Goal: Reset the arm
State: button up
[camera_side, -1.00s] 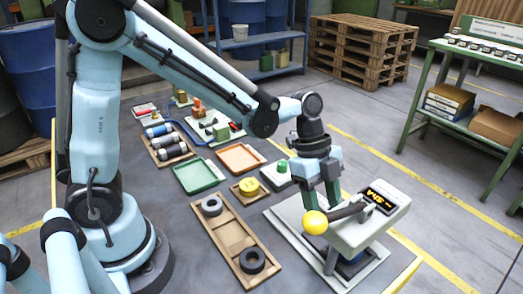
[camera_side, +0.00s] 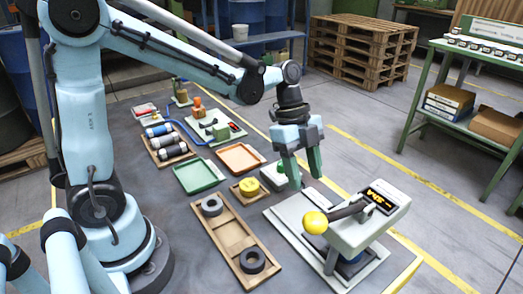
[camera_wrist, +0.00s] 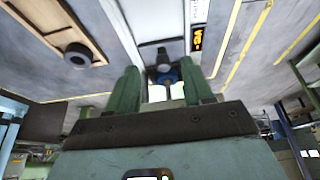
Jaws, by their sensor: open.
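My gripper (camera_side: 305,182) hangs above the table, its two green fingers spread and empty. It is up and to the left of the grey press-like machine (camera_side: 352,236), clear of it. The machine has a lever with a yellow ball knob (camera_side: 314,222) and a lit orange display (camera_side: 381,198). In the wrist view the open fingers (camera_wrist: 166,88) frame part of the machine, and the display (camera_wrist: 197,38) shows above them.
A wooden tray (camera_side: 228,240) holds two dark rings. Green (camera_side: 198,176) and orange (camera_side: 240,157) trays, a yellow round piece (camera_side: 249,186) on a wooden base and a rack of cylinders (camera_side: 170,146) lie farther back. Pallets (camera_side: 362,48) and a green bench (camera_side: 440,75) stand beyond the table.

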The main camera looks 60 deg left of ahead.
jog(key=shift+a+r, duration=0.25)
jog(key=shift+a, duration=0.2)
jog(key=shift+s, duration=0.1)
jog(key=s+a+r+n+t+y, duration=0.3)
jog(key=s+a+n+t, duration=0.3)
jog(key=n, duration=1.2)
jog(key=shift+s+a+t+y, duration=0.15)
jog(key=shift+s+t+y, duration=0.4)
jog(key=shift+y, duration=0.25)
